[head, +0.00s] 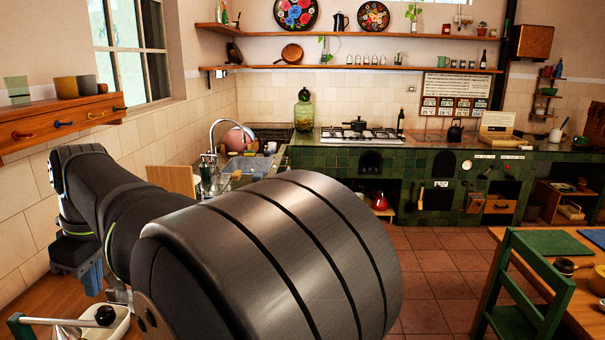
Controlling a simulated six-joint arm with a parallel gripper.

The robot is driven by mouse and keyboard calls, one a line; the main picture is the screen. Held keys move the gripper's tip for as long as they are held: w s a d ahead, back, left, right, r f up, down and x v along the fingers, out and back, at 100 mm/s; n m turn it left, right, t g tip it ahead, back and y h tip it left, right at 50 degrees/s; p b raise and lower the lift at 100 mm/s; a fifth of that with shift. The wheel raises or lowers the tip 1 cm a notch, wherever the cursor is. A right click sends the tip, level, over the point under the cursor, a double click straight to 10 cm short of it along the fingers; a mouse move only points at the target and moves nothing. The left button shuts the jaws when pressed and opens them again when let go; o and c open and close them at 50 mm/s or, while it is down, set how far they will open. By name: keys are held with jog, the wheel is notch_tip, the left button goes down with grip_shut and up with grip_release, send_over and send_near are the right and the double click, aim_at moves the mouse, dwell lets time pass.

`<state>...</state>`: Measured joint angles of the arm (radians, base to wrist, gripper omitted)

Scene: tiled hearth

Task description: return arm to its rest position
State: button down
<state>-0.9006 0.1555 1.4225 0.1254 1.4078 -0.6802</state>
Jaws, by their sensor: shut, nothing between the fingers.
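My arm fills the lower middle and left of the head view, its large dark rounded link closest to the camera. The arm runs left and bends down at its far end. My gripper (91,279) hangs there at the left, pointing down, small and partly hidden by the arm. Its blue-grey fingers look together, with nothing seen between them. It is above the wooden surface (38,292) at the lower left.
A white container (118,326) with a black-knobbed object (105,315) stands below the gripper. A wooden wall shelf (60,128) is at left. The green-tiled counter (440,205) runs along the back. A green chair (535,270) and table (590,310) are at right; tiled floor between is clear.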

jog(key=shift+f, duration=1.5)
jog(key=c, duration=2.1)
grip_release()
